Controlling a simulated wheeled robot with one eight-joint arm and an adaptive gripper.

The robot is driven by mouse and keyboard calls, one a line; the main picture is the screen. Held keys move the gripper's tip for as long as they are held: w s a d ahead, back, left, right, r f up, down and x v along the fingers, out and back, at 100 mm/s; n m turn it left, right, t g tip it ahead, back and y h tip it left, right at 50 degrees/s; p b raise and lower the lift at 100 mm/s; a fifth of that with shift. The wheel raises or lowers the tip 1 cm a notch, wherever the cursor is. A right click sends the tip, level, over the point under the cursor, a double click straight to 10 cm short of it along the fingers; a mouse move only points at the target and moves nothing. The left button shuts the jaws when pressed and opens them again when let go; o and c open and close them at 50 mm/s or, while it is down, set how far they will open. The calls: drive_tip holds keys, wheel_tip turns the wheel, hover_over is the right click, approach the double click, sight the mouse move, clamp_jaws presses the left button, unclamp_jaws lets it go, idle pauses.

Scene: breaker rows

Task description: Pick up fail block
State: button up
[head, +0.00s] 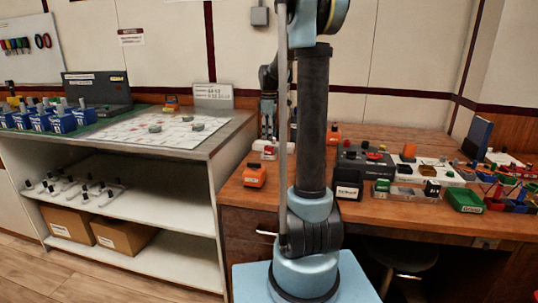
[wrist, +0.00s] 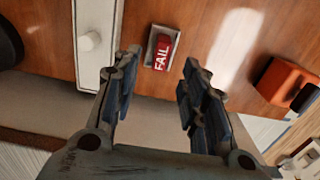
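The fail block shows in the wrist view (wrist: 162,48) as a small red block with white FAIL lettering and a pale metallic edge. It lies on a brown wooden surface. My gripper (wrist: 159,62) is open, with its dark fingers to either side of the block's position in the picture. Nothing is held between them. The block appears beyond the fingertips, and I cannot tell how large the gap is.
An orange-and-black block (wrist: 285,82) lies right of the fail block in the wrist view. A white strip with a round knob (wrist: 90,41) is at left. In the head view, the wooden bench (head: 235,203) is crowded at right; a white shelf unit (head: 160,193) stands left.

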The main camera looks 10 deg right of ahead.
sight(270, 147)
drive_tip(key=shift+s+d+f, duration=0.1)
drive_tip(key=shift+f, duration=1.7)
drive_tip(key=shift+s+d+f, duration=0.1)
drive_tip(key=shift+f, duration=1.65)
clamp_jaws()
